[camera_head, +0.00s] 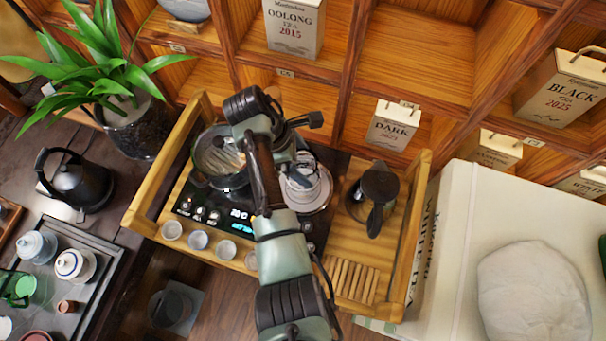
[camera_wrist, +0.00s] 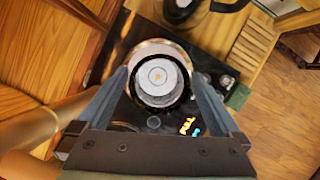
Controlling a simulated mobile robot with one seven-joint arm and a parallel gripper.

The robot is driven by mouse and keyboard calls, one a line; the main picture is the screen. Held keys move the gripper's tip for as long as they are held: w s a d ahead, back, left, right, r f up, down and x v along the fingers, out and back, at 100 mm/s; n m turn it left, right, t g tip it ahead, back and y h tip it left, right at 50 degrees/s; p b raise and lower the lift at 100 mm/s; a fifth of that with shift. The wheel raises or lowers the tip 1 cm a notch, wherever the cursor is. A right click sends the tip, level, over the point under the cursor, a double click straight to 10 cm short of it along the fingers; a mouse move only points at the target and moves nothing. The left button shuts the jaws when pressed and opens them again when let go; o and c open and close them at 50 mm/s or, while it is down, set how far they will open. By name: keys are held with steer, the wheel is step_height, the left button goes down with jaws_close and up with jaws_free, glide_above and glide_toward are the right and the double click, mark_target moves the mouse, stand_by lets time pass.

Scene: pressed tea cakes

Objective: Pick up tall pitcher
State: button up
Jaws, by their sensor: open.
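A pale round vessel (camera_head: 306,186) with a lid stands on the stove at the right burner, partly hidden by my arm. In the wrist view, a white round-topped vessel (camera_wrist: 158,80) shows from above between the fingers of my gripper (camera_wrist: 157,73). My gripper is open, and its fingers are on either side of the vessel without visibly closing on it. A dark jug (camera_head: 377,188) with a black handle stands to the right on the wooden tray. I cannot tell for certain which vessel is the tall pitcher.
A glass pot (camera_head: 219,156) stands on the left burner. The tray's raised wooden sides (camera_head: 418,232) and a slatted rack (camera_head: 352,280) are close by. Several small cups line the stove's front. Wooden shelves (camera_head: 415,55) rise behind. A black kettle (camera_head: 76,183) stands at the left.

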jaws_close()
steer(key=shift+w+r, duration=0.1)
stand_by(0.3)
stand_by(0.4)
